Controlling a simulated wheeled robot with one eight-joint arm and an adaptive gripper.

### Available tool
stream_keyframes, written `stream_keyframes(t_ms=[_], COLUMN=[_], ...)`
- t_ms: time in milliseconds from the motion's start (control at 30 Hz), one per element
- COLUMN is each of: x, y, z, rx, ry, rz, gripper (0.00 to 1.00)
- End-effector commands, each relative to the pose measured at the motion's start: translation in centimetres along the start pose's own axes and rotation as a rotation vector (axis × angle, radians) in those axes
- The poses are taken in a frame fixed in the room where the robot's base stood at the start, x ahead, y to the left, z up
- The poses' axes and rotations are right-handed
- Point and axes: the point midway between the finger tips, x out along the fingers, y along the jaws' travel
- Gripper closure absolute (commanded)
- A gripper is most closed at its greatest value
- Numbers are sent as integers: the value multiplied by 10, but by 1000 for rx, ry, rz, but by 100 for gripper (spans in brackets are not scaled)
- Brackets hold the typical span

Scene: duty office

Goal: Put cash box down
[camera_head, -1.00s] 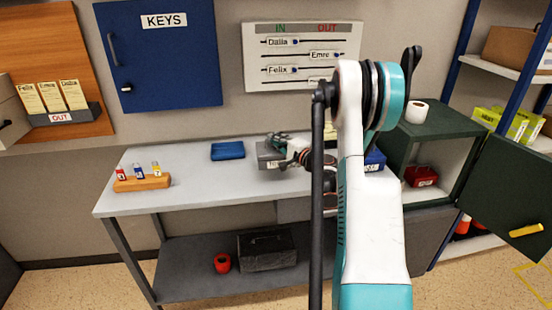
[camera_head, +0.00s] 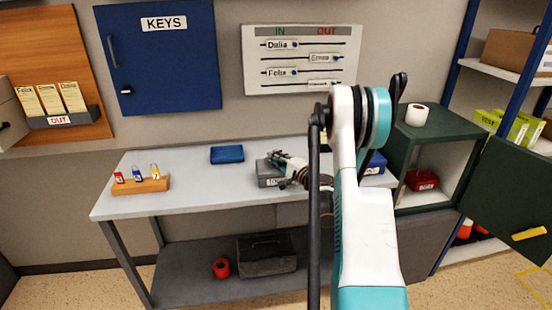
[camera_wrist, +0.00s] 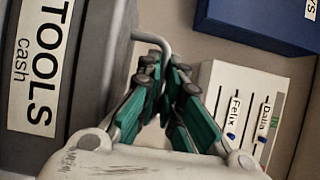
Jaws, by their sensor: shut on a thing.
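The cash box (camera_head: 268,173) is a small grey box at the middle of the grey table, partly hidden by my gripper (camera_head: 288,168). In the wrist view the box (camera_wrist: 85,100) fills the left side, with a white label reading "TOOLS" and "cash". Its grey bent handle (camera_wrist: 152,40) runs to the fingertips of my gripper (camera_wrist: 168,75), which are shut on it. The box is at or just above the table top (camera_head: 215,195); I cannot tell if its base touches.
A blue pouch (camera_head: 227,154) lies left of the box, and a wooden key-tag block (camera_head: 142,185) at the table's left. A blue box (camera_head: 376,162) is partly behind my arm. An open green safe (camera_head: 425,150) holds a red box (camera_head: 422,180). Clear table lies left of the cash box.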

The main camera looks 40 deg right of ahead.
Motion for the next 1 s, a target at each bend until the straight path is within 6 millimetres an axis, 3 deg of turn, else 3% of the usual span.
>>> stream_keyframes(t_ms=[67, 167, 200, 600, 767, 1000], x=[0, 0, 0, -3, -29, -81], y=[2, 2, 2, -1, -2, -2], z=[0, 0, 0, 0, -1, -2], rx=[1, 0, 0, -1, 0, 0], ry=[0, 0, 0, 1, 3, 4], rz=[-1, 0, 0, 1, 0, 0], gripper=[100, 76, 74, 74, 74, 74])
